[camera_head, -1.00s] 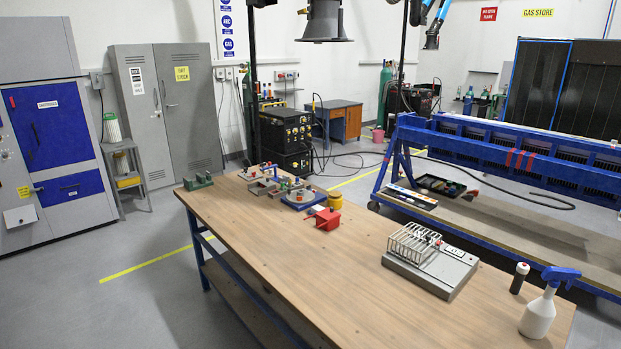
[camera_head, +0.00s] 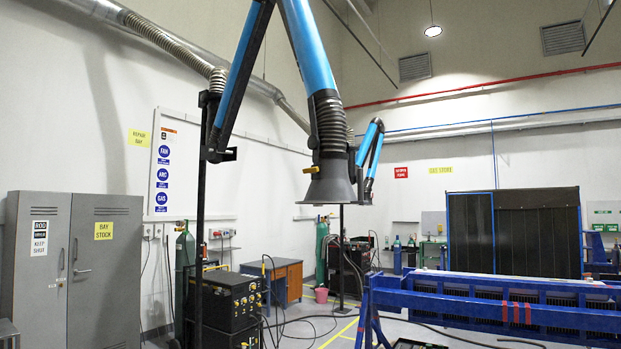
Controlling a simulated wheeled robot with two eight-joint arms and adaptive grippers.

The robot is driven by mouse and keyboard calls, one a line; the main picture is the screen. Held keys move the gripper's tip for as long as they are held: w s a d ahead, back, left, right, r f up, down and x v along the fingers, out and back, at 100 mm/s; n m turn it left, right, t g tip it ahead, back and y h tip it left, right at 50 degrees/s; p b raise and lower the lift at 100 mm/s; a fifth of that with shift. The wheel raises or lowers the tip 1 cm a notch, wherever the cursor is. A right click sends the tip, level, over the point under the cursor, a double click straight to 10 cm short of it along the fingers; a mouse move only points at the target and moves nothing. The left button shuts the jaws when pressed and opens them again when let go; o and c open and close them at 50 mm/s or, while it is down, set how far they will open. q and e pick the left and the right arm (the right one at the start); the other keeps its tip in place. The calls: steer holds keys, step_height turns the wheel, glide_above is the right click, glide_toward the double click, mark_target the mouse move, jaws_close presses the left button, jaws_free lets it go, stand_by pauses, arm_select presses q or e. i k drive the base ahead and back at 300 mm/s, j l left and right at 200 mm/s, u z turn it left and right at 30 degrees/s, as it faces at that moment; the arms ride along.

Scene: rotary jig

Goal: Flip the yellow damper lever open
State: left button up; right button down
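A small yellow lever (camera_head: 311,170) sticks out to the left from the neck of a dark extraction hood (camera_head: 329,186). The hood hangs mouth down below a ribbed hose (camera_head: 329,120) and a blue extraction arm (camera_head: 306,45), near the middle of the view. The lever looks roughly level, with its outer end at the left. It is small in the picture, so its exact damper position cannot be told. Neither of my grippers is in view.
A black post (camera_head: 201,190) stands left of the hood, with a black welding unit (camera_head: 230,300) below. Grey lockers (camera_head: 70,265) are at the left. A blue rack (camera_head: 490,300) fills the lower right.

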mark_target(313, 169)
steer(key=i+j+z, duration=0.25)
steer(key=i+j, duration=0.2)
steer(key=j, duration=0.2)
steer(key=i+j+z, duration=0.15)
steer(key=j, duration=0.2)
steer(key=i+j+z, duration=0.15)
steer(key=j, duration=0.2)
steer(key=i+j+z, duration=0.1)
steer(key=j, duration=0.3)
steer(key=i+j+z, duration=0.15)
steer(key=j, duration=0.25)
steer(key=i+j+z, duration=0.15)
steer(key=j, duration=0.3)
steer(key=i+j+z, duration=0.1)
steer(key=j, duration=0.3)
steer(key=i, duration=0.1)
